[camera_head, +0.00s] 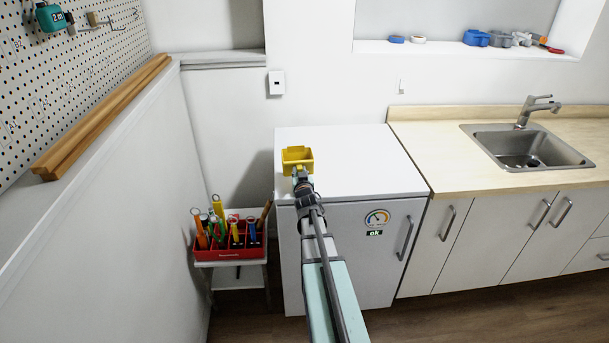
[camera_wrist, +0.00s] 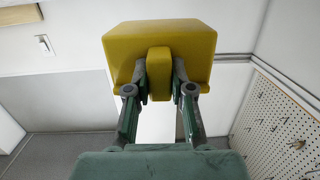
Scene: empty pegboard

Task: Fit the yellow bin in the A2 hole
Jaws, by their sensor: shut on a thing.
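The yellow bin (camera_head: 297,153) is at the end of my arm, in front of the white appliance's top in the head view. My gripper (camera_head: 300,174) is shut on it. In the wrist view the bin (camera_wrist: 190,40) fills the upper middle, and my gripper's fingers (camera_wrist: 160,80) close on a small yellow tab on its near side. The pegboard (camera_head: 30,90) is on the wall at the left of the head view, well apart from the bin. It also shows at the right of the wrist view (camera_wrist: 275,125). I cannot make out which hole is A2.
A wooden rail (camera_head: 105,115) runs along the ledge under the pegboard. A teal device (camera_head: 50,17) hangs high on the board. A red tool caddy (camera_head: 228,238) stands on a small table left of the white appliance (camera_head: 360,165). A counter with a sink (camera_head: 525,147) is at the right.

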